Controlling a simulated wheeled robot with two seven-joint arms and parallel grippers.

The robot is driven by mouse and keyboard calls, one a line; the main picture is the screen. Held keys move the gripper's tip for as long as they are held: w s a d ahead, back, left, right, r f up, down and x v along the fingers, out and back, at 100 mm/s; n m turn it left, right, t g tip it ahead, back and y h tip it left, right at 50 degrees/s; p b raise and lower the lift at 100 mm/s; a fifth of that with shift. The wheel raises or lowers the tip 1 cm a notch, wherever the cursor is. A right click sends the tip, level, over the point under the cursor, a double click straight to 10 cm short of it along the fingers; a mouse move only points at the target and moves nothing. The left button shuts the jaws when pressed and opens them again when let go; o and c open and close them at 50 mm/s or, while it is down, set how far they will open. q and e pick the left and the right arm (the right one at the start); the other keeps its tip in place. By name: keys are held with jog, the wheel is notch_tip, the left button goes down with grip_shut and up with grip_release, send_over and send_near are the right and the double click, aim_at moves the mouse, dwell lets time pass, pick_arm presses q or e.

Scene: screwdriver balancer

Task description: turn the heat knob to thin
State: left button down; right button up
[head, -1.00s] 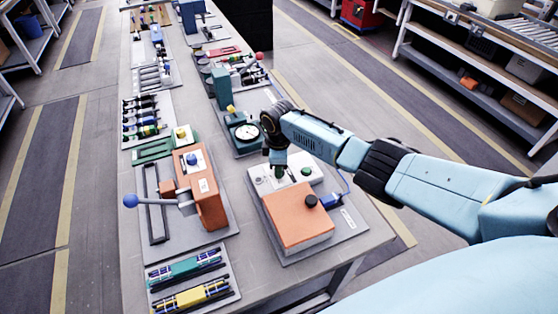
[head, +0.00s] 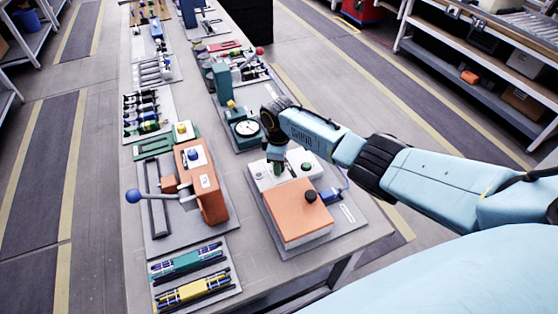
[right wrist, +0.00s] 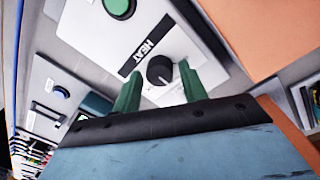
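The heat knob (right wrist: 160,70) is a small dark round knob on a white plate beside a black "HEAT" label (right wrist: 146,54) in the right wrist view. Marks around it are too small to read. My right gripper (right wrist: 159,78) has its two green fingers apart, one on each side of the knob. I cannot tell whether they touch it. In the head view the right gripper (head: 277,168) points down over the pale control panel (head: 262,182) and hides the knob. My left gripper is not in view.
A green button (head: 306,167) sits on the panel to the right of the gripper. An orange box (head: 298,210) with a black cap (head: 311,196) stands just in front. A dial gauge (head: 246,128) is behind, and an orange lever press (head: 201,180) stands left.

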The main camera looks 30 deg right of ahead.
jog(key=shift+o, duration=0.6)
jog(key=shift+r, duration=0.25)
notch_tip(320, 180, up, 13)
jog(key=p, duration=0.2)
jog(key=shift+s+a, duration=0.2)
jog(key=shift+s, duration=0.05)
jog(key=shift+f, duration=0.1)
